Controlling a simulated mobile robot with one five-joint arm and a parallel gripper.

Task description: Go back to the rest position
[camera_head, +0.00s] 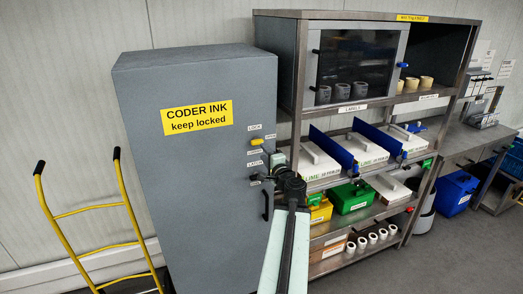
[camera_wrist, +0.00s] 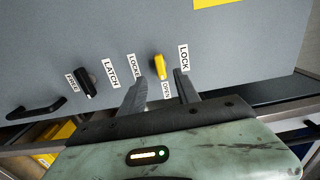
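My gripper (camera_wrist: 161,76) is open and empty in the wrist view, its two dark fingers spread in front of the grey cabinet (camera_head: 185,170). The yellow lock knob (camera_wrist: 159,66) shows between and just beyond the fingertips; I cannot tell whether they are clear of it. Its long side points towards the OPEN label. The black latch knob (camera_wrist: 86,82) sits to the left, beside the FREE and LATCH labels. In the head view, my gripper (camera_head: 277,160) is at the cabinet's right edge near the yellow knob (camera_head: 257,142). The cabinet door looks closed.
A black door handle (camera_head: 267,205) is below the knobs. A steel shelf unit (camera_head: 350,104) with boxes, bins and rolls stands close on the right. A yellow hand truck (camera_head: 95,212) stands left of the cabinet. Grey floor (camera_head: 440,260) is open at the lower right.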

